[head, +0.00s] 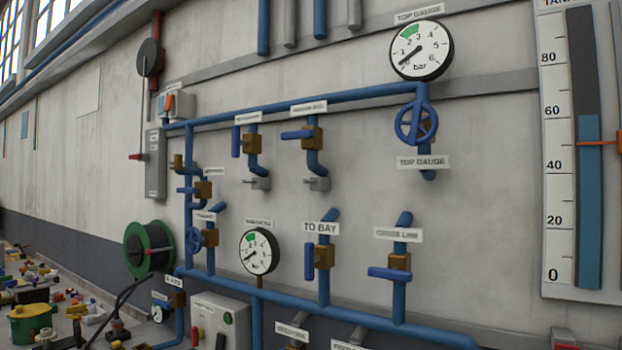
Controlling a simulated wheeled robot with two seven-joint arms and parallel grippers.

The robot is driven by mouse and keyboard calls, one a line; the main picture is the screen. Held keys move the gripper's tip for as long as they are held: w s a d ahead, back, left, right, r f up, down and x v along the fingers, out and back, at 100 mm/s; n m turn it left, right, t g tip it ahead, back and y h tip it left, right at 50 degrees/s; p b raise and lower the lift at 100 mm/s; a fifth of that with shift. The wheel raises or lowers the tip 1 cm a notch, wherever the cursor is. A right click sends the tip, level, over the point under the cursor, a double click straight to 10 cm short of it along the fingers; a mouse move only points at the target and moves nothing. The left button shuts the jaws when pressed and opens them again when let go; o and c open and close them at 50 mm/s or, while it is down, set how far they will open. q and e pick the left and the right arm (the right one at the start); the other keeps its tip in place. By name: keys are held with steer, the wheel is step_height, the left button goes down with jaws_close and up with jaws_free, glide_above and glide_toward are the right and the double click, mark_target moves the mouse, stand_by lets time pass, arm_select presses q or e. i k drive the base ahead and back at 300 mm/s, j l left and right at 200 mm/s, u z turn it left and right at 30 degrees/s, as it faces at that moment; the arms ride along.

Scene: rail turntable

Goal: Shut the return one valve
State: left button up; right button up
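I cannot read a "return one" label on any valve. Blue-lever valves with brown bodies sit on the blue wall pipes. The upper left valve (254,143) has its lever upright; the one to its right (311,137) has its lever level. The TO BAY valve (324,257) has an upright lever. The valve (398,262) right of it has a level lever. Another (203,189) on the left has a level lever. At the bottom edge are two labels (291,332) (346,346), too small to read, with parts below cut off. Neither gripper is in view.
A blue handwheel (416,123) sits under the TOP GAUGE dial (421,50). A smaller handwheel (194,240) and a second dial (259,251) are lower left. A tank level scale (556,160) stands right. A green hose reel (148,250) and cluttered bench parts (60,300) are left.

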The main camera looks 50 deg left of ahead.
mark_target(236, 141)
steer(key=u, duration=1.9)
steer(key=i+u, duration=0.1)
steer(key=j, duration=0.05)
